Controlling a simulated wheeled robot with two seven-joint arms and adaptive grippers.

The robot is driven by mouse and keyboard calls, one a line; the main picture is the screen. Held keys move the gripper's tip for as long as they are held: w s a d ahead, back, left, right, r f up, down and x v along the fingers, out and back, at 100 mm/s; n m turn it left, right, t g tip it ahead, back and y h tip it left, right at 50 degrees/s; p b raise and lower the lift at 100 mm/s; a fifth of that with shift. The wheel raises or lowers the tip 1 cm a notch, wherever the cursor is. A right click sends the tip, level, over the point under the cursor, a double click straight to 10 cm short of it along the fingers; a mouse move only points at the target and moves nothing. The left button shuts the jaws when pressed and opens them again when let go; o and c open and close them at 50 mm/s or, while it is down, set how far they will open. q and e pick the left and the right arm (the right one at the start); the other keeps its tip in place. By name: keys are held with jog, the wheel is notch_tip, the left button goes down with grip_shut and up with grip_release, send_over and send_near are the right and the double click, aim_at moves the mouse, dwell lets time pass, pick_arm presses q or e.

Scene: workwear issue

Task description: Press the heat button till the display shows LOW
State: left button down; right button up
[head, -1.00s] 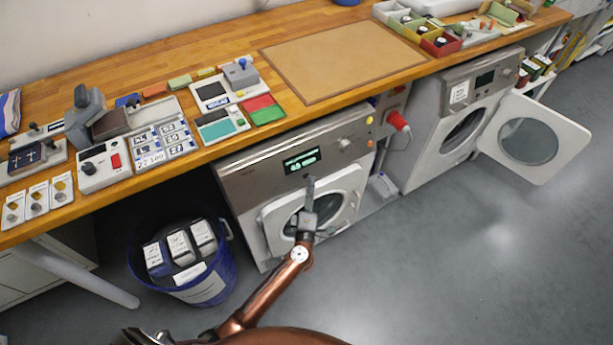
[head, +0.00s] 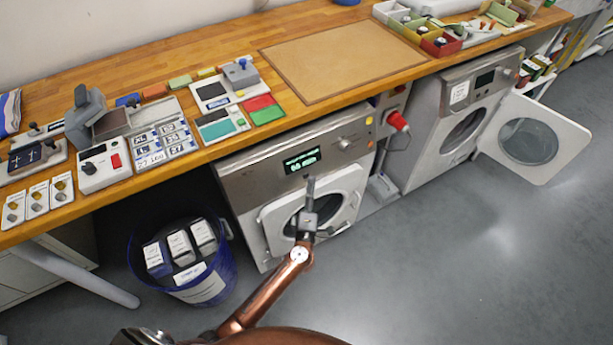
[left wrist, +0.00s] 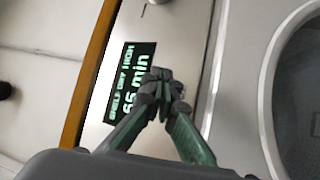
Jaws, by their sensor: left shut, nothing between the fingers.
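The front-left machine (head: 240,180) has a lit display (head: 302,161) on its brushed-metal panel. In the left wrist view the display (left wrist: 128,92) is turned on its side and reads "SHELF DRY HIGH" and "66 min", partly covered by my fingers. My left gripper (head: 310,181) is shut and empty, its tips just below the display. In the left wrist view its fingertips (left wrist: 165,80) are together over the panel beside the display's lower edge. Whether they touch the panel I cannot tell. No heat button is visible; the fingers may hide it. My right gripper is not in view.
The machine's round door (head: 343,200) is below the panel, behind my arm. A blue bin (head: 215,284) with boxes stands left of it. A wooden counter (head: 215,65) runs above. A second machine (head: 425,150) with its door (head: 560,137) open stands right. The floor at right is clear.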

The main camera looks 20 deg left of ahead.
pick_arm(q)
jog(key=shift+a, duration=0.1)
jog(key=shift+w+a+f, duration=0.1)
jog(key=shift+w+a, duration=0.15)
dwell(0.3)
jog(key=shift+w+a+f, duration=0.1)
jog(key=shift+w+a, duration=0.1)
jog(key=shift+a, duration=0.1)
dwell(0.8)
jog(key=shift+p, duration=0.3)
jog(key=shift+s+d+r+p, duration=0.2)
jog(key=shift+s+d+p, duration=0.2)
jog(key=shift+s+d, duration=0.15)
